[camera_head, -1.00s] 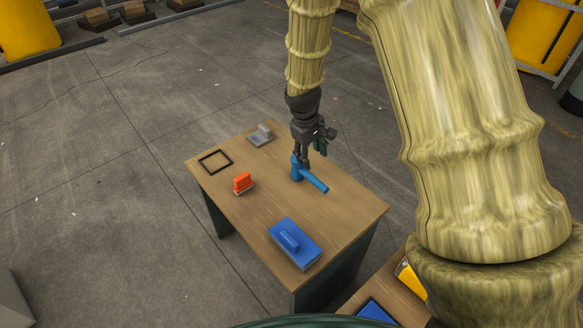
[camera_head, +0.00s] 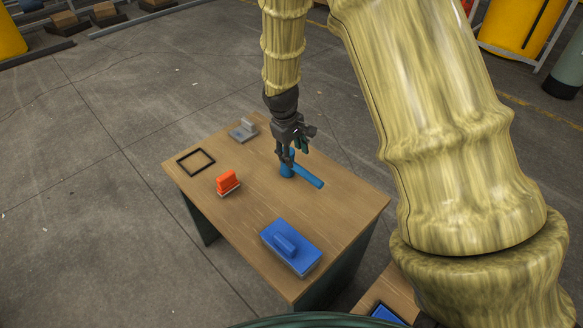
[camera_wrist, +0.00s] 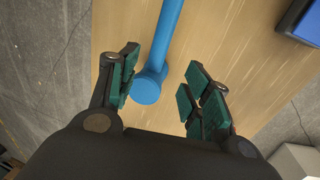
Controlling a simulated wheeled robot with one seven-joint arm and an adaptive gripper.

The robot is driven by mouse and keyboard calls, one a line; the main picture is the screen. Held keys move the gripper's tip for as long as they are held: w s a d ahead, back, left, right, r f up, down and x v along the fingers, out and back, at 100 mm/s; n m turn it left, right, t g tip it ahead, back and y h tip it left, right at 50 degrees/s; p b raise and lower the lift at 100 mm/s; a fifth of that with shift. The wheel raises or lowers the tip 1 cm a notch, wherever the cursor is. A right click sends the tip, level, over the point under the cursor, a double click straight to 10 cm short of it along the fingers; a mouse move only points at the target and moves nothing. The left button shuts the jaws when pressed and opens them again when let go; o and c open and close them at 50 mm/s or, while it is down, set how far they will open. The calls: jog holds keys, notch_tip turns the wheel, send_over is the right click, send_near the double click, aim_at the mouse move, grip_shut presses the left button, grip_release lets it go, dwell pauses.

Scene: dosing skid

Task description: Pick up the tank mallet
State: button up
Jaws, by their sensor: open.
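The tank mallet (camera_head: 307,176) is blue and lies on the wooden table top, its handle pointing to the lower right in the head view. In the wrist view the mallet (camera_wrist: 151,84) shows its round head end near the jaws and its handle running up and away. My gripper (camera_head: 287,163) is open, just above the mallet's head, and hides part of it in the head view. In the wrist view my gripper (camera_wrist: 158,88) has green-padded fingers on either side of the head, nearer to it on the left. I cannot tell whether a finger touches it.
On the table (camera_head: 240,238) are an orange-handled brush (camera_head: 228,182), a blue block with a raised handle (camera_head: 290,247), a grey float-like tool (camera_head: 244,130) and a black square outline (camera_head: 196,162). The table's middle is bare. A second surface with a blue item (camera_head: 388,315) is at the bottom.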

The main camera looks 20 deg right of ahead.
aim_at(298, 167)
jog(key=f, duration=0.4)
jog(key=shift+w+d+f, duration=0.1)
jog(key=shift+w+d, duration=0.1)
jog(key=shift+d, duration=0.15)
jog(key=shift+d+f, duration=0.25)
jog(key=shift+f, duration=0.65)
jog(key=shift+d+f, duration=0.25)
jog(key=shift+f, duration=0.6)
jog(key=shift+d+f, duration=0.25)
jog(key=shift+f, duration=0.65)
grip_shut()
